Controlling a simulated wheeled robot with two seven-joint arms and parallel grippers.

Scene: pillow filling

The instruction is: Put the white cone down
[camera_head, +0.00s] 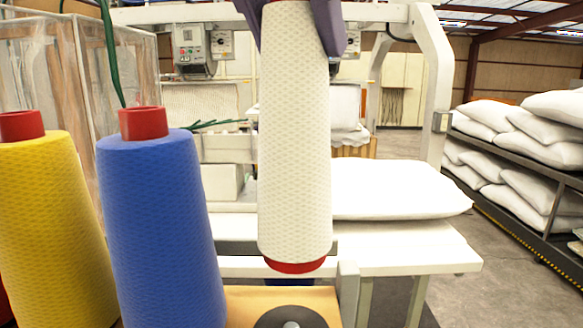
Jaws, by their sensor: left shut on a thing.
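The white cone (295,140) hangs upright in the middle of the view, its red base rim (295,266) at the bottom. My left gripper (294,22) is shut on its upper part, with a dark purple finger on each side. The cone's top is cut off by the picture edge. Below the cone is a dark round disc (268,319) with a silver knob (291,325), apart from the cone's base. My right gripper is not in view.
A blue cone (160,230) and a yellow cone (50,220) with red tops stand close at the left. A tan surface (240,300) lies around the disc. Behind, a white pillow (395,190) lies on a machine table (420,250). A rack of pillows (550,185) stands right.

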